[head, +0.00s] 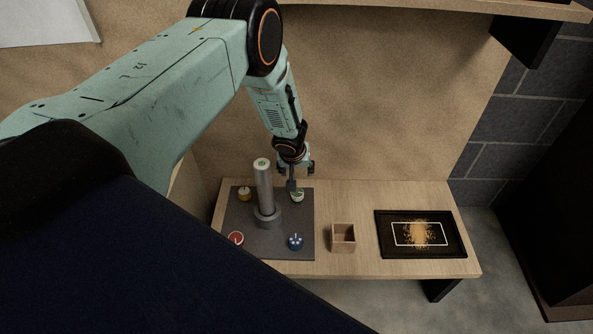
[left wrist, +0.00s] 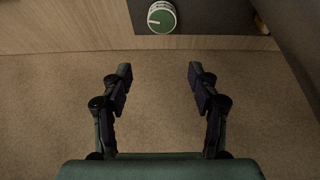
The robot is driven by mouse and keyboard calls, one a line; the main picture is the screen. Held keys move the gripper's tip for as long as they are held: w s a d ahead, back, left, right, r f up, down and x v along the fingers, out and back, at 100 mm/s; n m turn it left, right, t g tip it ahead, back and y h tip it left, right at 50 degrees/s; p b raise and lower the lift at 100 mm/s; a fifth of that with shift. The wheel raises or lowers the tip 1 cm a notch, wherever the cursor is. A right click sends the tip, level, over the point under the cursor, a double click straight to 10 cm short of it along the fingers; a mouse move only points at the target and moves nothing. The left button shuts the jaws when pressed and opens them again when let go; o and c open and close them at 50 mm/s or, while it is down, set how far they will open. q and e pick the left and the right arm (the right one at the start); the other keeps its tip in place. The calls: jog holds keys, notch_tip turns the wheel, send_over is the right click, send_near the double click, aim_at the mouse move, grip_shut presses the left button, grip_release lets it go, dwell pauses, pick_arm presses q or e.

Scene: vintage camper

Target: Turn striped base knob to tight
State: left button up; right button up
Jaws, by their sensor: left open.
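Several small knobs stand near the corners of a dark grey mat (head: 240,215): yellow (head: 245,194), red (head: 236,238), blue (head: 296,242) and green-and-white (head: 297,196). Base stripes are too small to make out for sure. The green knob (left wrist: 162,18) shows at the top of the left wrist view, with a green top, pale pointer mark and white rim. My left gripper (head: 295,170) is above and just behind the green knob. In the left wrist view its jaws (left wrist: 160,78) are apart and empty, with the knob beyond the fingertips. My right gripper is not in view.
A tall grey post (head: 264,188) on a round base stands mid-mat, close to my left gripper. A small open wooden box (head: 343,238) and a black tray (head: 451,250) with scattered tan grains lie to the right on the wooden table (head: 360,199). A wall rises behind.

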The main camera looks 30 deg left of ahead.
aim_at(297, 192)
pick_arm(q)
jog(key=shift+g+y, duration=0.3)
jog(key=shift+y, duration=0.2)
jog(key=f+p, duration=0.1)
jog(key=s+d+f+p, duration=0.1)
jog(key=f+p, duration=0.2)
jog(key=f, duration=0.1)
jog(key=shift+s+d+p, duration=0.35)
jog(key=shift+p, duration=0.05)
jog(key=b+x, duration=0.5)
jog(key=b, duration=0.3)
jog(key=shift+w+a+f, duration=0.1)
jog(key=shift+w+f, duration=0.1)
jog(key=shift+c, duration=0.2)
